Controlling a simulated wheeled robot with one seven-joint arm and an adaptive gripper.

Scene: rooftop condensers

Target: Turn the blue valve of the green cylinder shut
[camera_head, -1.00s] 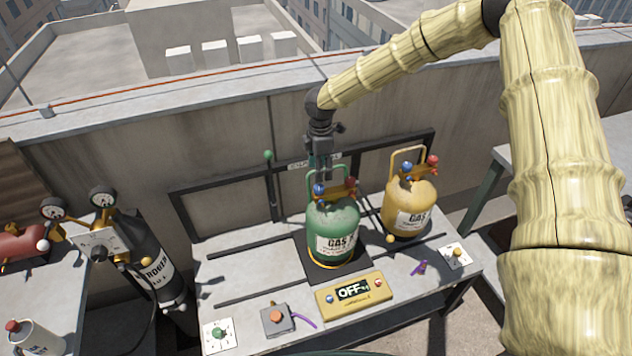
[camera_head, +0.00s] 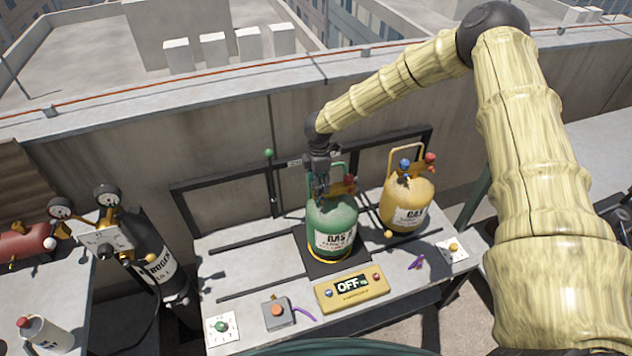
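The green cylinder (camera_head: 332,222) stands upright on a dark square plate (camera_head: 354,268) on the grey bench. Its red valve (camera_head: 350,181) shows at the top right of the collar. The blue valve of the green cylinder is hidden behind my gripper (camera_head: 321,190). My gripper points down at the top left of the green cylinder, at the place of the blue valve. The fingers are dark and small here, so I cannot tell whether they are open or shut, or whether they touch the valve.
A yellow cylinder (camera_head: 408,205) with its own blue and red valves stands close on the right. A yellow scale display (camera_head: 352,288) reading OFF lies in front. A dark nitrogen cylinder (camera_head: 158,262) with gauges stands left. A black frame (camera_head: 225,184) runs behind the bench (camera_head: 240,262).

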